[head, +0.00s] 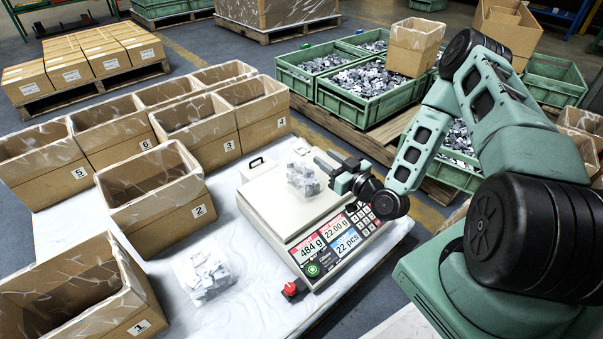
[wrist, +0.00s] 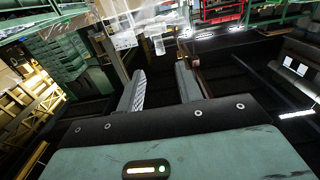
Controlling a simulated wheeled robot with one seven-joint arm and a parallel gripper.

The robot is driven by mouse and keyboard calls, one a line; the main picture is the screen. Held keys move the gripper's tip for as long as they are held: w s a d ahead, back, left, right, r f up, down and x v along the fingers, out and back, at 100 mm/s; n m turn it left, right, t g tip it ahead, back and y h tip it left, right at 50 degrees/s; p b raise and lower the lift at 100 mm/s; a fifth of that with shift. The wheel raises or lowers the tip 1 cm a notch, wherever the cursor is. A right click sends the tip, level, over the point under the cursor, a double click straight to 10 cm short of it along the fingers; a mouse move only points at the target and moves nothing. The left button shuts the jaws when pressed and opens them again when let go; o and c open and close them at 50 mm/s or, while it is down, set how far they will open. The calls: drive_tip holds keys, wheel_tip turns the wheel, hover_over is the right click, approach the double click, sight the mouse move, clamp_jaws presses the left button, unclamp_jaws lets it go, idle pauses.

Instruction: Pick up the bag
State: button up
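A clear bag of grey parts (head: 303,182) sits on the pan of the weighing scale (head: 285,215). In the wrist view, this bag (wrist: 150,22) shows at the top, beyond my fingertips. My gripper (head: 322,166) is at the right side of the bag, level and pointing left toward it. In the wrist view, my gripper (wrist: 162,72) has its two fingers apart with nothing between them. Whether a finger touches the bag cannot be told. A second clear bag of parts (head: 205,275) lies on the white table left of the scale.
Open cardboard boxes with number labels stand on the table (head: 240,310); box 2 (head: 160,215) is nearest the scale's left, box 1 (head: 75,300) at the front left. The scale display (head: 325,243) reads 484 g and 22 pcs. Green crates of parts (head: 375,95) stand behind.

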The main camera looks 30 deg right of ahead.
sight(304, 142)
drive_tip(key=w+b, duration=0.1)
drive_tip(key=w, duration=0.2)
drive_tip(key=w+a+b, duration=0.1)
drive_tip(key=w, duration=0.3)
drive_tip(key=w+a+b, duration=0.1)
drive_tip(key=w+b, duration=0.1)
drive_tip(key=w, duration=0.1)
drive_tip(key=shift+w+r, duration=0.2)
drive_tip(key=shift+w, duration=0.1)
clamp_jaws()
idle(1.0)
